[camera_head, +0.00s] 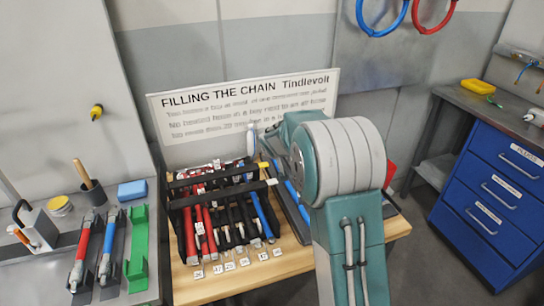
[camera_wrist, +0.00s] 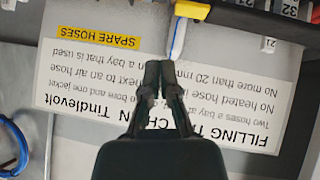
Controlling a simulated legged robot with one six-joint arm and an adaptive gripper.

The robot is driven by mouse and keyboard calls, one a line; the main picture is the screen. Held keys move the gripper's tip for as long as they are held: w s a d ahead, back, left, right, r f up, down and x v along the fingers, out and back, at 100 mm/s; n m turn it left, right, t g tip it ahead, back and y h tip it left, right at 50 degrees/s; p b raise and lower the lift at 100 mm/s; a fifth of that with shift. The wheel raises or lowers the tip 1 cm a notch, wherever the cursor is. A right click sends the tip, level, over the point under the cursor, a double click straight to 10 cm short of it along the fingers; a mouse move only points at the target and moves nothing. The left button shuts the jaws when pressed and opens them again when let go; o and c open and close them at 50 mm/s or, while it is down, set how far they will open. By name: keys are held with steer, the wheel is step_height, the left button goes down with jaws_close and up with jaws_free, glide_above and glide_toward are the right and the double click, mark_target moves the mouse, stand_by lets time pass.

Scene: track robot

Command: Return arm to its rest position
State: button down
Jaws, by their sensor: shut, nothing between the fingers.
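My gripper (camera_wrist: 151,83) shows in the wrist view with its two dark fingertips close together, shut and empty. Behind it, upside down in that view, is the white sign (camera_wrist: 75,80) headed "FILLING THE CHAIN Tindlevolt". In the head view my arm's teal and grey links fill the middle and right of the bench, and the gripper itself is hidden behind them. The same sign (camera_head: 245,110) stands at the back of the wooden bench there.
A black rack (camera_head: 187,200) of red, black and blue hoses stands on the wooden bench (camera_head: 190,288), beside my arm. A grey counter at left holds a green channel (camera_head: 138,250) and a blue block (camera_head: 132,190). A blue drawer cabinet (camera_head: 495,190) stands at right.

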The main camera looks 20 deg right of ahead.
steer(key=s+a+r+g, duration=0.15)
steer(key=s+r, duration=0.25)
steer(key=s, duration=0.4)
steer(key=s+a+r, duration=0.3)
steer(key=s+r, duration=0.2)
steer(key=s, duration=0.2)
steer(key=s+a+r, duration=0.2)
steer(key=s+r, duration=0.2)
steer(key=s, duration=0.4)
steer(key=s+a+f+g+y, duration=0.1)
steer(key=s+a, duration=0.1)
steer(key=s, duration=0.8)
steer(key=s+a+f+m+g+y, duration=0.1)
steer(key=s+a, duration=0.1)
steer(key=s, duration=0.8)
steer(key=shift+s+a, duration=0.2)
steer(key=shift+a, duration=0.1)
